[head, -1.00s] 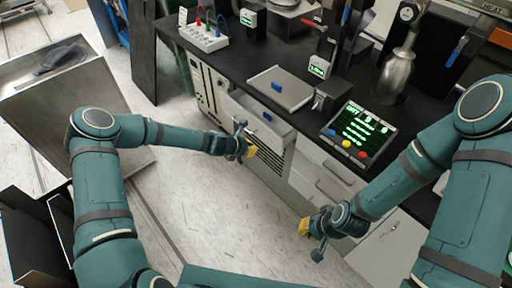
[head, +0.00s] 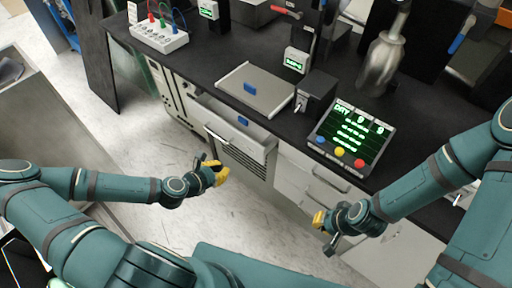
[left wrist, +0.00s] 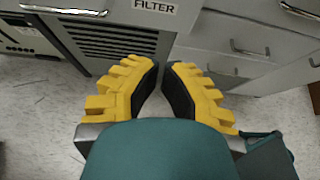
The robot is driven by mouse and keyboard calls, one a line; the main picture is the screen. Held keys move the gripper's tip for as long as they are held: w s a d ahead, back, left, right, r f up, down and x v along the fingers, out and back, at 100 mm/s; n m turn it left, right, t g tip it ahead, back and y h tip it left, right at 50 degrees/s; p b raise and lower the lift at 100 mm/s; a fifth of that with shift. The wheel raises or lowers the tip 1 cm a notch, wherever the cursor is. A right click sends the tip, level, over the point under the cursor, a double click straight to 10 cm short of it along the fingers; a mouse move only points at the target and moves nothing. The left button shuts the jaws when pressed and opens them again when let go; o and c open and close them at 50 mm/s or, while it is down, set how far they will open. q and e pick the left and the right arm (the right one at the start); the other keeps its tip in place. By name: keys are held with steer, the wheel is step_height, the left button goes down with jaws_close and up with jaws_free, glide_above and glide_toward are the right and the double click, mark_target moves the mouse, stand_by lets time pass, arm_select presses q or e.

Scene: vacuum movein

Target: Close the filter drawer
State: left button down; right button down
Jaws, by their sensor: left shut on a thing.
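The filter drawer (head: 247,146) is pulled out from the cabinet below the black counter, with its inside showing and a small blue piece (head: 243,121) in it. In the left wrist view its front carries the label FILTER (left wrist: 153,7) and a bar handle (left wrist: 62,11). My left gripper (head: 221,173) is in front of and below the drawer front, apart from the handle. In the left wrist view (left wrist: 162,66) its yellow fingers come close together at the tips, with nothing visible between them. My right gripper (head: 318,219) is by the lower right drawers; its jaw gap is hidden.
A grille (left wrist: 112,42) lies below the drawer. Closed drawers (head: 312,182) with bar handles stand to its right. The counter (head: 205,70) holds a flat tray with a blue handle (head: 250,88) and a control panel (head: 350,135). Open floor lies left of the cabinet.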

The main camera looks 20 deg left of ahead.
arm_select(q)
steer(key=b, duration=0.2)
glide_toward(251, 152)
step_height(251, 152, down, 4)
steer(key=w, duration=0.2)
steer(key=shift+w+d+r+b, duration=0.1)
steer(key=shift+w+d+b, duration=0.05)
steer(key=shift+w+d, duration=0.4)
steer(key=shift+w+d+b, duration=0.15)
steer(key=shift+w+d, duration=0.15)
steer(key=shift+w, duration=0.4)
steer(key=shift+w+d, duration=0.25)
steer(key=shift+w, duration=0.4)
